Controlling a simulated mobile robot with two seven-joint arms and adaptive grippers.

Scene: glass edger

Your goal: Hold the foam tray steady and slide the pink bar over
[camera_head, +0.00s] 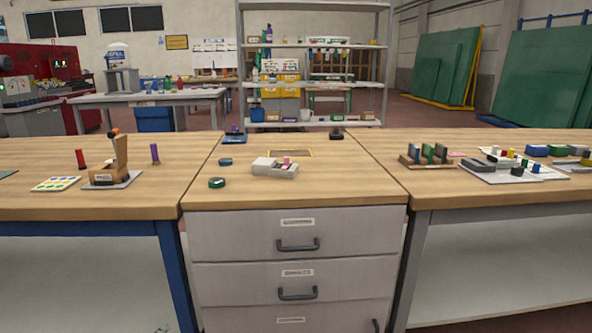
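A small pale grey-white foam tray (287,173) sits on the middle wooden worktop, above the drawers. A small pink bar (287,160) shows at the tray's top, right of its middle. A paler block stands at the tray's left end. The inside of the tray is too small to make out. Neither of my grippers is in view, and nothing touches the tray.
A green round roll (217,183) and a blue round piece (225,162) lie left of the tray. A yellow-edged rectangle (290,153) is behind it. A wooden rack (428,162) stands on the right table. The worktop in front of the tray is clear.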

